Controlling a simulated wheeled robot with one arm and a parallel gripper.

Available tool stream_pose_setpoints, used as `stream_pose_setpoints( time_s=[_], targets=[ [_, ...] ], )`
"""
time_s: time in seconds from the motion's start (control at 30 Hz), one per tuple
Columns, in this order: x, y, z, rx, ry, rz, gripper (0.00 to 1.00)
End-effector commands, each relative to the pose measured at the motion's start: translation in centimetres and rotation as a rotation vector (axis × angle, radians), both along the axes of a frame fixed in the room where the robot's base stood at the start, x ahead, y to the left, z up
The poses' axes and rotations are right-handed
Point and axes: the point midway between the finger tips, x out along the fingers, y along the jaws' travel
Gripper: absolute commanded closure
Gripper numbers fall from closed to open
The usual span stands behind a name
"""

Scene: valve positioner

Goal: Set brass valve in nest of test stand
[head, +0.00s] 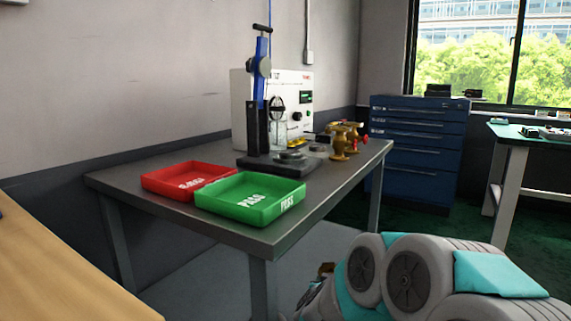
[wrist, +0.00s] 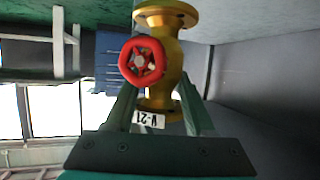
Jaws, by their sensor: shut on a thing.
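My gripper (wrist: 158,100) is shut on a brass valve (wrist: 171,65) in the wrist view. The valve has a red handwheel (wrist: 140,61), round flanges and a white tag reading V-21, which appears upside down. In the head view my arm is at the lower right, in front of the table; the gripper is mostly hidden behind it, and only a small brownish bit shows. The test stand (head: 257,128) stands on the table with a blue lever press and a dark base. Its nest (head: 291,154) appears to be the dark raised part on the base; its details are too small to tell.
The grey table (head: 225,230) also holds a red tray (head: 160,184), a green PASS tray (head: 236,214) and a white instrument box (head: 297,82). More brass valves (head: 339,146) stand at its right. A blue drawer cabinet (head: 416,150) is behind. A wooden surface (head: 60,280) is at lower left.

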Motion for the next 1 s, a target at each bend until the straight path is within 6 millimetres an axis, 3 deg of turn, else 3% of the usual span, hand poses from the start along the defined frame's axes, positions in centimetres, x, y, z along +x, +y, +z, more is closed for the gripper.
stream_pose_setpoints(
  time_s=[0.5, 0.87, 1.0],
  targets=[
    [0.1, -0.2, 0.6, -0.003, -0.008, 0.002, 1.0],
    [-0.1, -1.9, 6.2, 0.003, -0.011, 0.12, 1.0],
    [-0.2, -3.2, 10.0, 0.001, -0.015, 0.199, 1.0]
  ],
)
